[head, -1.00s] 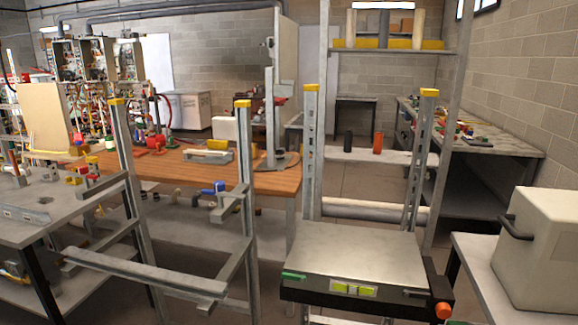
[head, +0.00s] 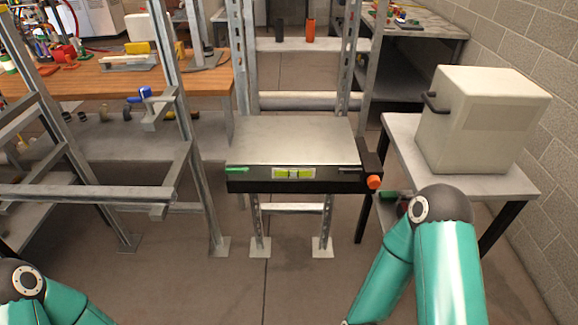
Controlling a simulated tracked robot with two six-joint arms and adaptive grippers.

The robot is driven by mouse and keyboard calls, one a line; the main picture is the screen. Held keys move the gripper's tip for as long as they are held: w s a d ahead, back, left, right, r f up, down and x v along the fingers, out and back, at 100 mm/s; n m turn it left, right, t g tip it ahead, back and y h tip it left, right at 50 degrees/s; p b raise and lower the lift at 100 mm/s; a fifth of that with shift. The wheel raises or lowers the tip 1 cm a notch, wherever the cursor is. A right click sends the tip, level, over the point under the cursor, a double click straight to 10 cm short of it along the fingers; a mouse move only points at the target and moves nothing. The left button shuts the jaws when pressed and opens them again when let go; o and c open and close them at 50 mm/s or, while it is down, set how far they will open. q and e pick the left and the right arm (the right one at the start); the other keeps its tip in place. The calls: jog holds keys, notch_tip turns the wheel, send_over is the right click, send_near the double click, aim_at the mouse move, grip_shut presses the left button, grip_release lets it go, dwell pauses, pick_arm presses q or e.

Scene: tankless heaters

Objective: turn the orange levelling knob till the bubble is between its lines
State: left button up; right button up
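The orange levelling knob (head: 374,182) sits at the right front corner of the levelling platform (head: 295,141), which has a pale metal top and a black front edge. The yellow-green bubble level (head: 294,173) is set in the middle of that front edge. The bubble and its lines are too small to read. My teal arms show at the lower left and lower right, but neither gripper is in view. The right arm's joint is below and to the right of the knob, apart from it in the picture.
A beige box (head: 482,120) with a black handle stands on a side table (head: 400,150) to the right of the platform. A metal frame (head: 90,192) stands to the left, before a wooden workbench (head: 110,82). Bare floor (head: 290,285) lies in front of the platform.

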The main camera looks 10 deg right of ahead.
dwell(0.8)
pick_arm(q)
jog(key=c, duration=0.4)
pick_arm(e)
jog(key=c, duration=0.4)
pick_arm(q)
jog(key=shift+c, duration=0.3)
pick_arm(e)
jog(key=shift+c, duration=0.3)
